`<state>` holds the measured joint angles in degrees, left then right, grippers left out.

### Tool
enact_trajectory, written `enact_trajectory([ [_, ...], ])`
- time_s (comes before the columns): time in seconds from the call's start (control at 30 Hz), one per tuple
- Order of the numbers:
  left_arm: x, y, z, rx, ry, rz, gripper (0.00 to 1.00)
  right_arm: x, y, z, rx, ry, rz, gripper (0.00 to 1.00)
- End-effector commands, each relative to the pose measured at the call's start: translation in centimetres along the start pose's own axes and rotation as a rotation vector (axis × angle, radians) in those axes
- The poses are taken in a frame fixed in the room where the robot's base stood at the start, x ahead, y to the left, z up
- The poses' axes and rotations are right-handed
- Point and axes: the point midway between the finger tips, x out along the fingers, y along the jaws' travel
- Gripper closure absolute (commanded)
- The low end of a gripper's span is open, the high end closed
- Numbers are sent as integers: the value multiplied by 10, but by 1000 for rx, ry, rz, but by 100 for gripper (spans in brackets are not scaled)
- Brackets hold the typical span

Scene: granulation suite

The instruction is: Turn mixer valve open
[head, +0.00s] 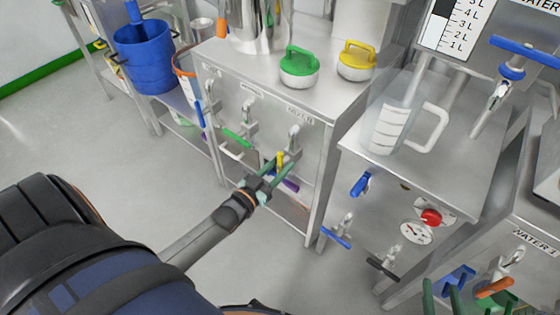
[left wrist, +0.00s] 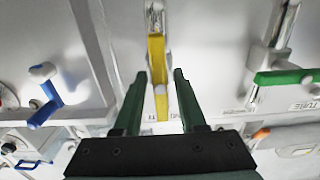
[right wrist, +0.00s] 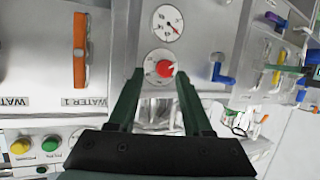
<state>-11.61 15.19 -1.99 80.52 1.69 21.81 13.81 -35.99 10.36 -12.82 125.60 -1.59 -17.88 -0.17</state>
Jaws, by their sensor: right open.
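A valve with a yellow handle (head: 280,160) is on the front of the steel cabinet. In the left wrist view the yellow handle (left wrist: 157,70) lies in line with its pipe. My left gripper (head: 277,178) is at this handle. Its green fingers (left wrist: 155,85) are open, one on each side of the handle, with a visible gap on both sides. My right gripper (head: 455,287) is low at the right, open and empty. In the right wrist view its fingers (right wrist: 159,78) are apart in front of a red knob (right wrist: 165,68).
A green-handled valve (head: 237,138) and a blue-handled valve (head: 199,112) are on the same cabinet. A gauge (head: 416,233) is on the neighbouring panel, with an orange handle (head: 494,288) further right. A clear jug (head: 395,128) and a blue bucket (head: 146,60) stand nearby. The floor at left is clear.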

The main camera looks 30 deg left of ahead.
Motion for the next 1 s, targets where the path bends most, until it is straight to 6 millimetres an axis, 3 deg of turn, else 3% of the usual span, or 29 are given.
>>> enact_trajectory([
  [0.1, 0, 0, 0, 0, 0, 0, 45, 0, 0, 0, 0, 1, 0, 50],
  [0.5, -9, 0, 0, 1, -1, 0, 45, -1, 0, 0, 6, -14, -2, 50],
  [0.8, -63, 0, -1, 0, -5, -1, 45, -15, -16, 72, 81, -284, -28, 50],
  [1.0, -102, 0, -1, 1, -4, -1, 45, -26, -25, 99, 114, -400, -43, 50],
])
